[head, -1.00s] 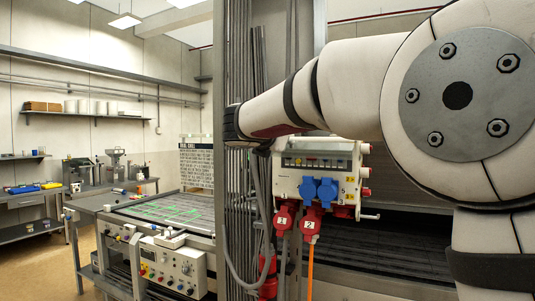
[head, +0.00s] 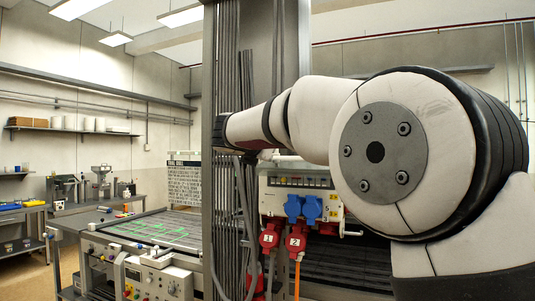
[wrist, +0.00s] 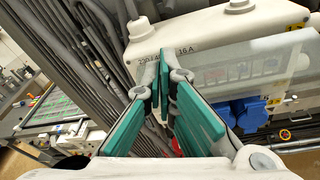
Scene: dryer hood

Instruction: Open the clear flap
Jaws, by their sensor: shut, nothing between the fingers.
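The clear flap (wrist: 242,66) is a see-through panel on the front of a pale grey power box (wrist: 185,38). Behind it a row of breakers shows faintly. The flap looks closed. In the head view the power box (head: 273,203) hangs beside a grey post, its upper part partly hidden by my arm. My gripper (wrist: 160,82) has green finger pads, and its fingers are together with nothing between them. In the wrist view the fingertips appear left of the flap, over the box's left side; I cannot tell whether they touch it. The head view does not show my gripper.
Blue sockets (head: 302,208) and red plugs (head: 271,236) with hanging cables sit below the flap. A tall grey post with conduits (head: 226,75) stands left of the box. A machine table (head: 158,232) stands further left.

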